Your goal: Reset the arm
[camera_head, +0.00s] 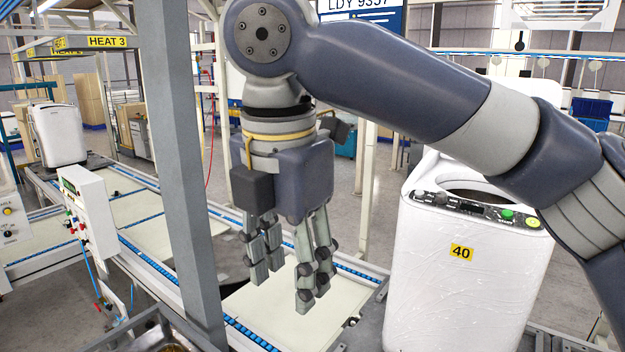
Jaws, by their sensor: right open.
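My right arm (400,85) comes in from the right, high across the picture, and bends down at the wrist. My right gripper (282,285) hangs below it with its fingers pointing down. The fingers are apart with nothing between them. They show in front of a pale conveyor panel (283,322); I cannot tell the gap to it. My left gripper is not in view.
A white washing machine (455,285) labelled 40 stands right of the gripper, partly behind my arm. A grey post (195,180) rises left of it. A control box (95,215) with buttons stands farther left. Another white machine (58,133) is at the back left.

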